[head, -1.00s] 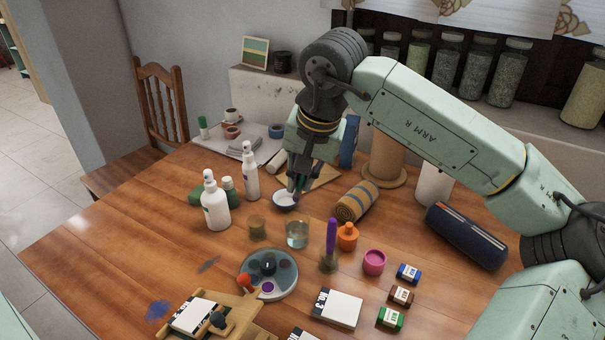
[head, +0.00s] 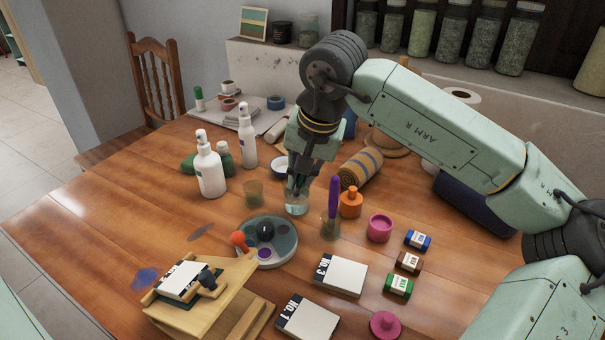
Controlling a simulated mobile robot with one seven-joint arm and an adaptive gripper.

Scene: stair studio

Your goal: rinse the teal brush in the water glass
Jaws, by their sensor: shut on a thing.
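The water glass (head: 297,206) is a clear tumbler standing near the middle of the wooden table. My gripper (head: 298,184) points down directly over it, with its fingertips at about the height of the rim. It is shut on the teal brush, which is mostly hidden by the dark fingers and the glass. I cannot tell how deep the bristles sit in the glass or whether they touch its wall.
A purple brush (head: 334,195) stands in a jar just right of the glass, beside an orange bottle (head: 350,203). Spray bottles (head: 210,172) stand farther left.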

